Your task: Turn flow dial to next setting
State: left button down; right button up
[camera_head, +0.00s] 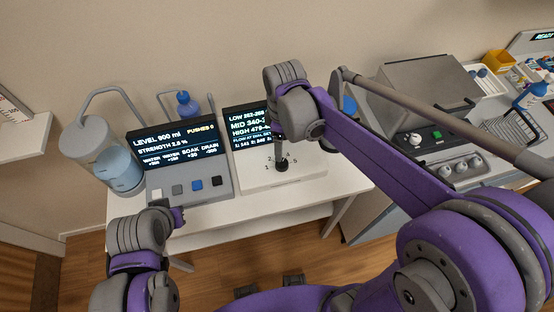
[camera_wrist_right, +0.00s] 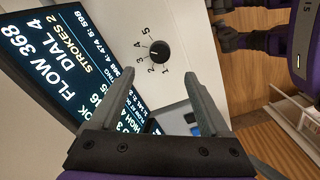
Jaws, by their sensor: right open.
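The flow dial (camera_wrist_right: 159,51) is a round black knob on a white panel, ringed by the numbers 1 to 5. Its screen (camera_wrist_right: 62,62) reads FLOW 368, DIAL 4, STROKES 2. In the right wrist view my right gripper (camera_wrist_right: 158,76) is open and empty; its fingers are apart, with the dial beyond the gap between their tips. In the head view the right gripper (camera_head: 280,155) points down over the dial and partly hides it and the screen. My left gripper (camera_head: 178,217) is low at the left, in front of the table; its jaws are too small to judge.
A grey console (camera_head: 188,185) with several buttons and a level screen stands left of the dial panel. A clear water jug (camera_head: 118,165) is at the table's left end. A grey machine (camera_head: 430,95) with knobs stands at right. The floor in front is clear.

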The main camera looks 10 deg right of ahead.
aim_at(282, 162)
notch_tip(282, 162, down, 10)
jog(key=shift+r+b, duration=0.1)
jog(key=shift+b, duration=0.25)
grip_shut()
dwell(0.4)
